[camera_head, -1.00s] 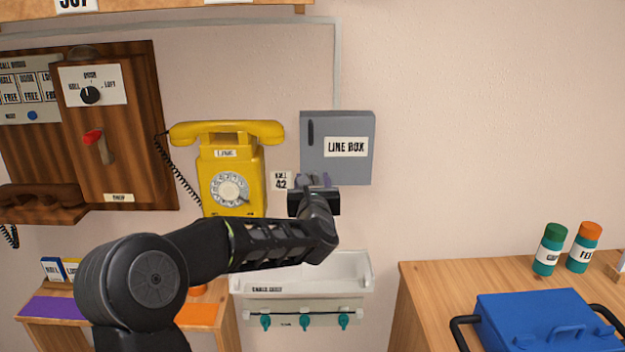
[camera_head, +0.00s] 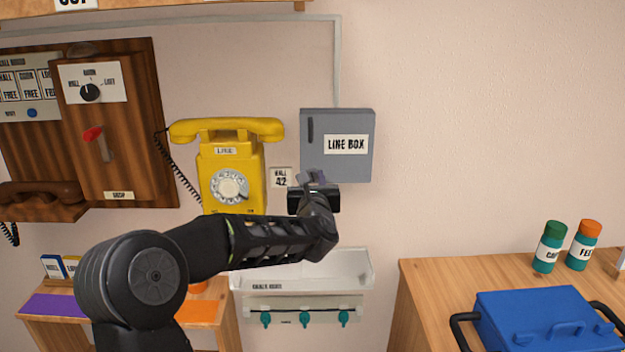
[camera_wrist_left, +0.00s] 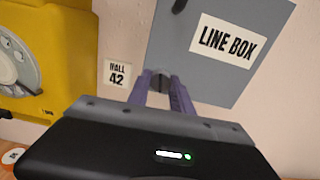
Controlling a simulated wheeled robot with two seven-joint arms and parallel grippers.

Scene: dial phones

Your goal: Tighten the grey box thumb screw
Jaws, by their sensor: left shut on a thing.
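The grey line box (camera_head: 352,165) hangs on the wall with a "LINE BOX" label on its door. It also fills the upper middle of the left wrist view (camera_wrist_left: 212,75). My left gripper (camera_head: 317,178) reaches up to the box's lower left edge. In the left wrist view its two purple-grey fingers (camera_wrist_left: 163,88) are shut on a small dark grey thumb screw (camera_wrist_left: 161,83) at the box's bottom. In the head view the gripper hides the screw. My right gripper is not in view.
A yellow dial phone (camera_head: 229,165) hangs left of the box, beside a "HALL 42" tag (camera_head: 281,178). A white trough (camera_head: 350,265) is below. A wooden counter (camera_head: 420,290) at right holds a blue case (camera_head: 535,318) and two bottles. The wall right of the box is bare.

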